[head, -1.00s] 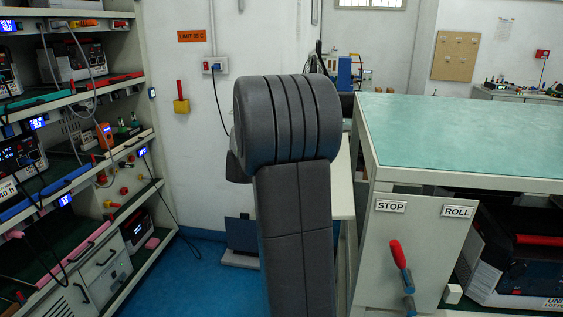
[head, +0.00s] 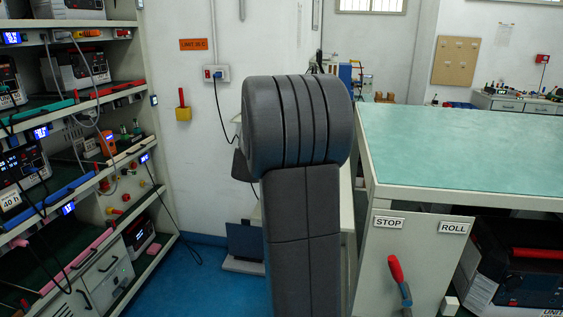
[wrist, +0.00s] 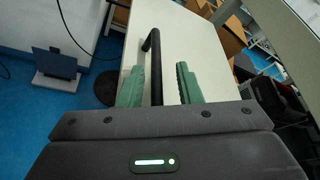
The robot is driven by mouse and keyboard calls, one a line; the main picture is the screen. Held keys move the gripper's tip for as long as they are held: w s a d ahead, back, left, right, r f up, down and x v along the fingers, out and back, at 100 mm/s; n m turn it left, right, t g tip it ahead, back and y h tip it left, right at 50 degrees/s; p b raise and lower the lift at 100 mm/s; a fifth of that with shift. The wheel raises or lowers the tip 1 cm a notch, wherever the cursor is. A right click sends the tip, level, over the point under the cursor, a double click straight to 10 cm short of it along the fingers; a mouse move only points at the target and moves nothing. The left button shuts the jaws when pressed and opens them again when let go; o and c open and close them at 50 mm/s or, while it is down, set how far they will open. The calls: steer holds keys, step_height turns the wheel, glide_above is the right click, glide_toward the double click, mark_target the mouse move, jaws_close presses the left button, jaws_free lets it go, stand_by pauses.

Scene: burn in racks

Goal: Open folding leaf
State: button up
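The folding leaf (wrist: 195,50) is a pale flat panel filling the middle of the wrist view. A black bar handle (wrist: 152,62) with a bent far end stands on it. My gripper (wrist: 159,85) has two green fingers spread apart, one on each side of the handle. The handle lies nearer the left finger, with a visible gap to the right finger. Its near end is hidden behind my gripper body. In the head view my arm hides my gripper and most of the leaf.
A green-topped cart (head: 460,150) with STOP and ROLL labels and a red lever (head: 396,270) stands at right. Equipment racks (head: 110,165) line the left.

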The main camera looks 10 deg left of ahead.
steer(key=shift+f, duration=0.1)
steer(key=v, duration=1.4)
steer(key=shift+w+f, duration=0.1)
steer(key=shift+w, duration=0.05)
steer(key=x, duration=1.3)
steer(key=shift+w+d+f, duration=0.1)
steer(key=shift+w+d, duration=0.05)
steer(key=shift+w, duration=0.2)
steer(key=shift+f, duration=0.2)
steer(key=shift+s+r, duration=0.1)
